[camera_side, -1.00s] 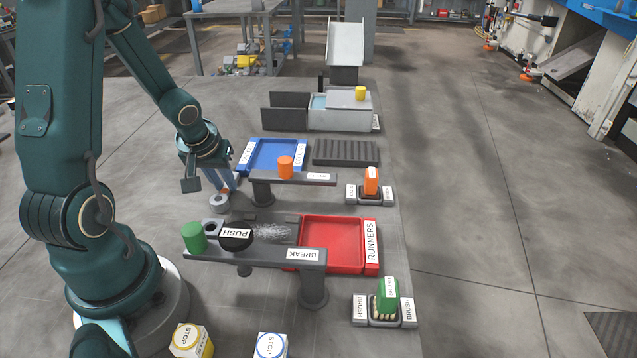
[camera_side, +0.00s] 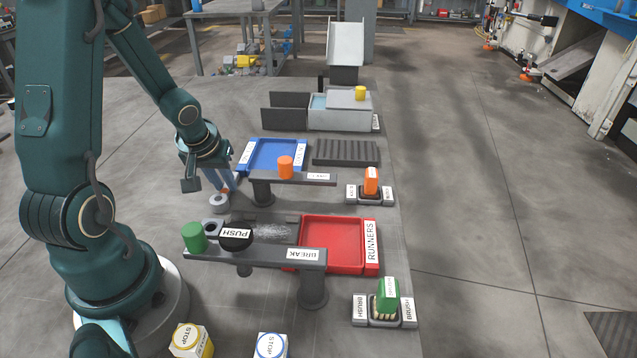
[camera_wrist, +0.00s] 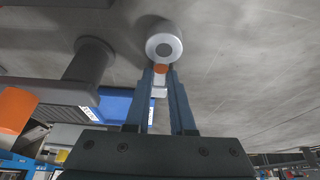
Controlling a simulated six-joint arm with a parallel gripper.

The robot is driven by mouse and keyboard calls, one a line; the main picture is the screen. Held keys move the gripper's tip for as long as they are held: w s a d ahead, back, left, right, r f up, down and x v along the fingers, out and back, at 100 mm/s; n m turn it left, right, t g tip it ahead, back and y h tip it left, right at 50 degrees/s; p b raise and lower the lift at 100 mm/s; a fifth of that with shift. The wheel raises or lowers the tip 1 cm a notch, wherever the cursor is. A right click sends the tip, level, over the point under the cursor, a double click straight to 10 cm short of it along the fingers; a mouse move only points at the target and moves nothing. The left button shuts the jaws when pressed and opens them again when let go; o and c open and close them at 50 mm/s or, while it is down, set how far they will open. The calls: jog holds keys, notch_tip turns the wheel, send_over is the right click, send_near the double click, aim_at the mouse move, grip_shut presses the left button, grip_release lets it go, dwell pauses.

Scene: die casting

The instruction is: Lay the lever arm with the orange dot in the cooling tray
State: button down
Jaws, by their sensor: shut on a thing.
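My gripper (camera_side: 224,184) is shut on the lever arm (camera_wrist: 165,45), a pale grey part with a round, holed end. The orange dot (camera_wrist: 160,69) shows between my fingers (camera_wrist: 160,98), just below that end. In the side view the lever arm's round end (camera_side: 219,200) hangs below my fingers; the rest is mostly hidden. A blue tray (camera_side: 243,168) with white labels lies to the right of and beyond my gripper; its words are not readable. It also shows in the wrist view (camera_wrist: 115,104). A dark ribbed tray (camera_side: 345,152) lies right of the blue one.
A raised dark bar (camera_side: 308,179) with an orange knob (camera_side: 286,167) stands in front of the blue tray. Nearer are the BREAK bar (camera_side: 260,257), a green cylinder (camera_side: 194,237) and the red RUNNERS tray (camera_side: 371,268). A tank (camera_side: 340,118) stands at the back.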

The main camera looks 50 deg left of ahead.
jog(key=shift+r, duration=0.2)
dwell(0.4)
notch_tip(320, 180, up, 9)
jog(key=w+a+r, duration=0.3)
jog(key=a, duration=0.1)
send_over(275, 155)
jog(key=s, duration=0.1)
jog(key=f, duration=0.5)
jog(key=d+f, duration=0.1)
jog(key=f, duration=0.1)
jog(key=shift+f, duration=2.3)
